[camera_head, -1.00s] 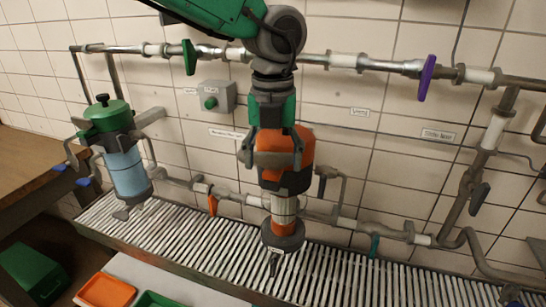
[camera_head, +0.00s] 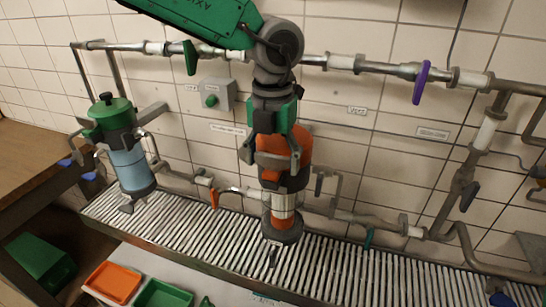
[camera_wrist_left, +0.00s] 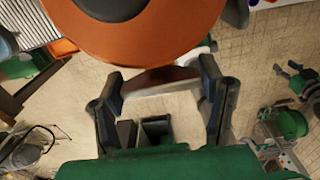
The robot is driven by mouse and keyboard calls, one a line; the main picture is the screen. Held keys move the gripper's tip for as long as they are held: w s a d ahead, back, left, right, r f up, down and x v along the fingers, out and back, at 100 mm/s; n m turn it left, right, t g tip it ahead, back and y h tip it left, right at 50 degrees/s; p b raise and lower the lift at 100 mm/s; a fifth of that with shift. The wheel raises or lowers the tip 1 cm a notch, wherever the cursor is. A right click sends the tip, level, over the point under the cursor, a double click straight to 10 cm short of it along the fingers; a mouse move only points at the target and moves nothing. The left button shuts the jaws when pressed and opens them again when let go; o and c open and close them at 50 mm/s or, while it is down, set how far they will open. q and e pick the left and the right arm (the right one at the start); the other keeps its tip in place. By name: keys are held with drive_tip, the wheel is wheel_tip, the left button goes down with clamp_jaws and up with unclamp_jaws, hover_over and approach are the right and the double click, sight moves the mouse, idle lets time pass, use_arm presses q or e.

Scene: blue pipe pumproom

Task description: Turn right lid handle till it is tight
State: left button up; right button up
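The right vessel (camera_head: 283,217) stands on the slatted grate, with an orange lid (camera_head: 297,147) on top. My left gripper (camera_head: 272,158) is in front of and over this lid, pointing down, with its fingers spread. In the left wrist view the orange lid (camera_wrist_left: 190,25) fills the top, and a dark part on it (camera_wrist_left: 110,8) may be its handle. The open fingers (camera_wrist_left: 163,108) are apart just below the lid's edge there. Whether they touch the lid or handle I cannot tell. My right gripper is not in view.
A left vessel with a green lid (camera_head: 112,113) stands at the left end of the grate (camera_head: 345,270). Pipes with a purple handle (camera_head: 421,82) run along the tiled wall behind. An orange tray (camera_head: 113,282) and a green tray (camera_head: 163,296) are at the front left.

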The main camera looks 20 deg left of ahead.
sight(273, 154)
use_arm(q)
drive_tip(key=shift+o, duration=1.2)
drive_tip(key=shift+w, duration=0.15)
drive_tip(key=shift+r, duration=0.35)
wheel_tip(273, 154, up, 11)
